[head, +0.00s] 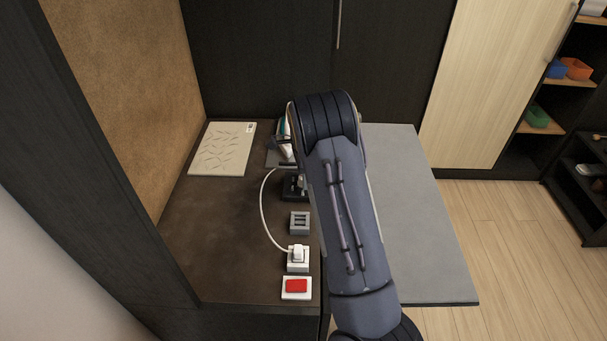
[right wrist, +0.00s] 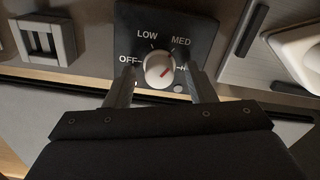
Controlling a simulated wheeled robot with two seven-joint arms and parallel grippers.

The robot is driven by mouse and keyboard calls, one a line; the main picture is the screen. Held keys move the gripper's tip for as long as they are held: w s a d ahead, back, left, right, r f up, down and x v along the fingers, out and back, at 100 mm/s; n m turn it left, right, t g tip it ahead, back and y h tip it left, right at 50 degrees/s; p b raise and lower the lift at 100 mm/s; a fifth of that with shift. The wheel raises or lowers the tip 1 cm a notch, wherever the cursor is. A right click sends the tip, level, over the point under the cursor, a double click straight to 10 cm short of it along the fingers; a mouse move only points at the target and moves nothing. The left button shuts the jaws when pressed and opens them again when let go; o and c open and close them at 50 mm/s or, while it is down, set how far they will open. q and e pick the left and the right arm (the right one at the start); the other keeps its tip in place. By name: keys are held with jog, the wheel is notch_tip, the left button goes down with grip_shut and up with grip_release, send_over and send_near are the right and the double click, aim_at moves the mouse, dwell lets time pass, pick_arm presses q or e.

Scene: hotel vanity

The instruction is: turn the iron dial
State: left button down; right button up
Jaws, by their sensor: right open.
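The iron dial (right wrist: 159,70) is a round white knob with a red pointer line, on a dark plate (right wrist: 195,22) marked OFF, LOW and MED; a further label at right is mostly hidden by a finger. The red line slants up and to the right. My right gripper (right wrist: 161,80) is open, with one finger on each side of the dial; I cannot tell whether they touch it. In the head view, the dark dial unit (head: 292,190) is partly hidden by my right arm. The iron (head: 283,138) stands behind it, also partly hidden. My left gripper is not in view.
A patterned board (head: 222,150) lies at back left. The brown counter (head: 205,225) is clear at left.

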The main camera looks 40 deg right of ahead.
notch_tip(320, 180, up, 8)
jog(key=shift+f+b, duration=0.1)
jog(key=shift+b, duration=0.45)
dwell(0.4)
